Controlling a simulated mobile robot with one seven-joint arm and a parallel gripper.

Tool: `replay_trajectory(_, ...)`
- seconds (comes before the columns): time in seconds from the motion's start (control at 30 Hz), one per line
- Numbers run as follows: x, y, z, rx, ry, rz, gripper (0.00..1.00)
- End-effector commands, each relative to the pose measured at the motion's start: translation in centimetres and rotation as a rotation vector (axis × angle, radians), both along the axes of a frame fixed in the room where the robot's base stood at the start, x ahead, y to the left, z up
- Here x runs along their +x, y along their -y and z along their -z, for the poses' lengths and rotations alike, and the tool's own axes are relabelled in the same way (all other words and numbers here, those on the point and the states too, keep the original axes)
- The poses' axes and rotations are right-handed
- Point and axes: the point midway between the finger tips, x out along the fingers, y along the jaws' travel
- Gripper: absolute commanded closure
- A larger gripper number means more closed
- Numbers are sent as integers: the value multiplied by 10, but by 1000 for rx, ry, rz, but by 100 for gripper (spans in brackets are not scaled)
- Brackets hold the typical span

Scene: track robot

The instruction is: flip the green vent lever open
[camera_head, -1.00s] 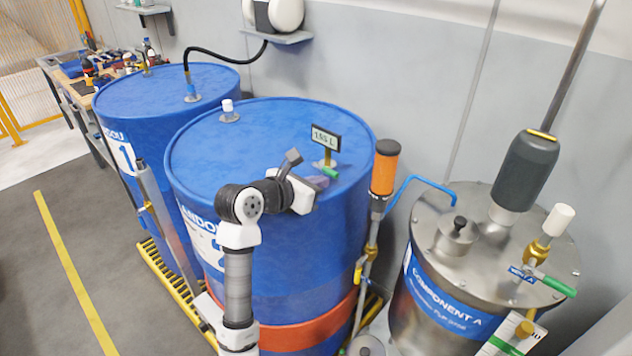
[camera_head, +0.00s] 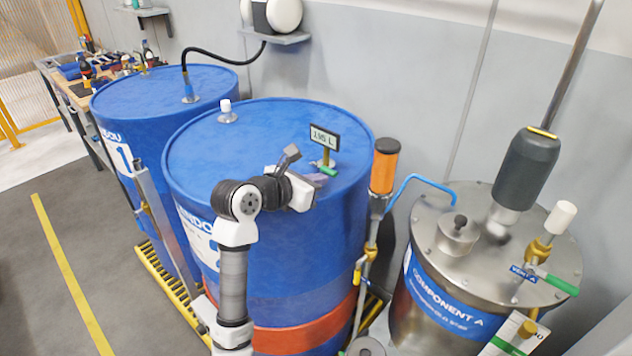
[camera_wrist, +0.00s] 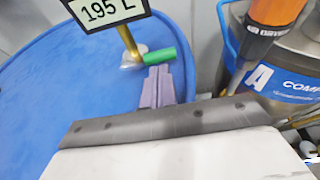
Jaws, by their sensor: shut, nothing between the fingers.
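A small green lever (camera_head: 328,171) sits at the brass stem under the display on the lid of the blue drum labelled 2. In the wrist view the green lever (camera_wrist: 161,57) points right from the stem's foot. My gripper (camera_head: 318,177) is shut and empty, low over the lid at this lever. Its fingertips (camera_wrist: 158,70) are right at the lever's near side; I cannot tell whether they touch. A second green lever (camera_head: 561,285) sticks out from a brass valve on the steel vessel at right, beside a small blue tag; my gripper is far from it.
The display (camera_head: 324,138) reads 195 L and stands close to my gripper.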

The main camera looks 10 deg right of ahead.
Motion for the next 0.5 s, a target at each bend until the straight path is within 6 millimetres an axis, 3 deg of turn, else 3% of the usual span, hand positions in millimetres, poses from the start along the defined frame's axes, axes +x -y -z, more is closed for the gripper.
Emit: replay_trajectory(0.5,1,0,-10,0,6,1,100)
